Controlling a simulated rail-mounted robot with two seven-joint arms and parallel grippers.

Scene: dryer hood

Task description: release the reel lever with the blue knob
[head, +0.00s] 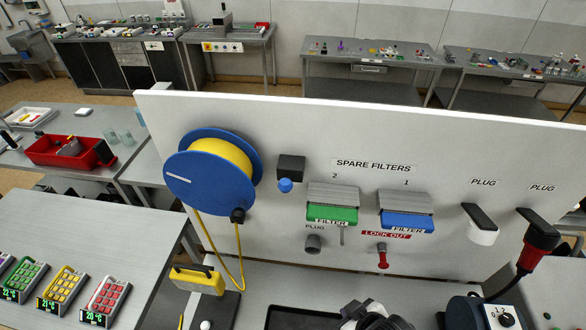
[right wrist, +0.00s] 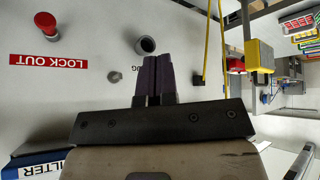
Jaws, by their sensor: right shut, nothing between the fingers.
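The reel (head: 207,180) has blue flanges and a yellow winding, and is mounted on the left of the upright white panel. Right of it a black block (head: 291,166) carries the round blue knob (head: 285,185) at its lower end. The knob stands clear of any gripper and is outside the right wrist view. My right gripper shows as a dark shape (head: 370,316) at the bottom edge, below and right of the knob. In the right wrist view its dark purple fingers (right wrist: 158,60) are together and empty, near the grey plug socket (right wrist: 145,46). My left gripper is not seen.
A yellow line (head: 241,260) hangs from the reel beside a yellow box (head: 198,279). The panel also bears a green filter (head: 332,214), a blue filter (head: 407,221), a red lock-out knob (head: 383,258) and plugs. The panel face around the blue knob is clear.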

